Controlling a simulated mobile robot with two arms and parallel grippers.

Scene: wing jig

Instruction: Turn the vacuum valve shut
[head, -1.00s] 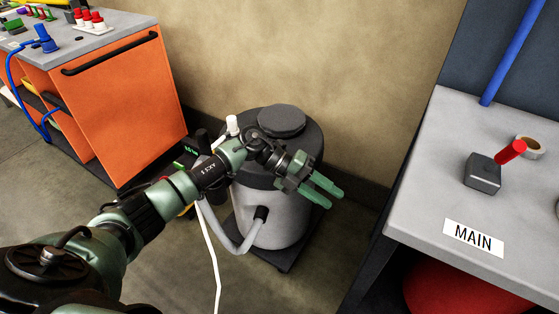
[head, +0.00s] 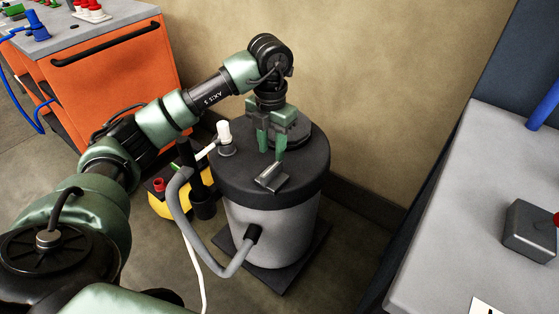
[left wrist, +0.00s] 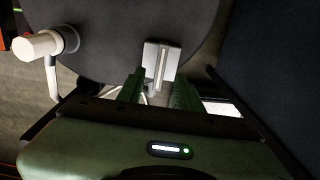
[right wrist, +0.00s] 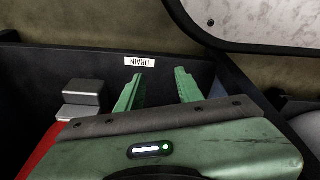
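A grey drum (head: 270,210) with a dark lid stands on the floor by the wall. On its lid a small grey metal piece with a raised ridge (head: 272,178) sits near the front edge; it also shows in the left wrist view (left wrist: 161,62). A white-capped fitting (head: 223,132) with a white side pipe stands at the lid's left. I cannot tell which of these is the valve. My left gripper (head: 271,150) points down over the lid, its open fingers close to the metal piece and not closed on it. My right gripper (right wrist: 160,90) is open and empty in the right wrist view.
A grey hose (head: 190,225) curves from the drum's side. A yellow unit (head: 163,205) stands left of it. An orange cabinet (head: 115,85) is behind left, a grey bench (head: 440,200) right. A DRAIN label (right wrist: 140,61) and grey block (right wrist: 82,91) are near my right gripper.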

